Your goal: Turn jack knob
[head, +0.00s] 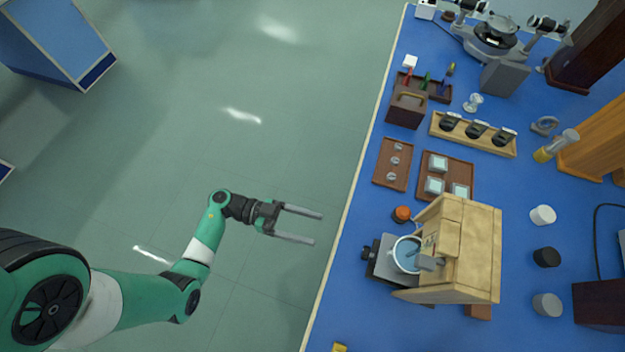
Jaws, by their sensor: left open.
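The jack (385,264) is a grey platform near the front-left edge of the blue bench. Its black knob (367,253) sticks out on the left side, toward the bench edge. A white-rimmed beaker of bluish liquid (407,255) stands on the jack, partly under a wooden housing (462,245). My left gripper (318,229) is open and empty, with its two fingers pointing right. It is over the floor, left of the bench edge and apart from the knob. My right gripper is not in view.
An orange-topped item (402,214) sits just behind the jack. Brown trays (392,164) with small parts and a wooden rack (473,133) lie farther back. Several round pieces, one black (546,257), stand right of the housing.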

